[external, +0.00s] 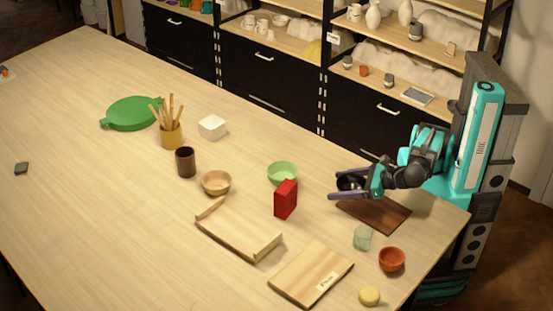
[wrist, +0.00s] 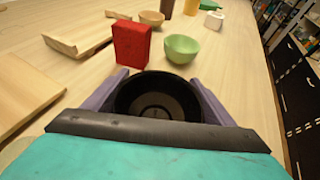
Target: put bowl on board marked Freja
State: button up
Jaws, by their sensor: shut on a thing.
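My gripper (external: 334,186) is shut on a black bowl (external: 349,182), with one finger on each side. In the wrist view the bowl (wrist: 158,100) sits upright between the fingers (wrist: 158,77), and its inside looks empty. In the external view the bowl shows at the far edge of a dark brown board (external: 385,215); its height above the table is hard to tell. A light wood board (external: 305,270) with a small white label (external: 327,281) lies at the table's front; the label's writing is too small to read. This board shows at the wrist view's left (wrist: 22,90).
A red box (external: 286,200) and a green bowl (external: 283,172) stand just left of my gripper. A light wooden tray (external: 240,238) lies beyond the labelled board. A glass (external: 362,238), an orange bowl (external: 391,259) and a yellow round thing (external: 370,296) stand near the right edge.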

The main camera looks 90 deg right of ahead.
jog(key=w+a+r+p, duration=0.3)
jog(key=w+a, duration=0.2)
jog(key=a, duration=0.3)
jog(key=w+a+r+p, duration=0.2)
jog(key=w+a+p, duration=0.15)
jog(key=a, duration=0.45)
jog(key=r+p, duration=0.1)
jog(key=p, duration=0.8)
send_over(300, 269)
jog(key=shift+r+p, duration=0.15)
jog(key=shift+p, duration=0.5)
jog(key=shift+r, duration=0.15)
jog(key=shift+f+p, duration=0.9)
jog(key=shift+f, duration=2.25)
jog(key=shift+f, duration=0.1)
jog(key=shift+f+p, duration=0.45)
jog(key=shift+f, duration=1.35)
jog(key=shift+f, duration=0.1)
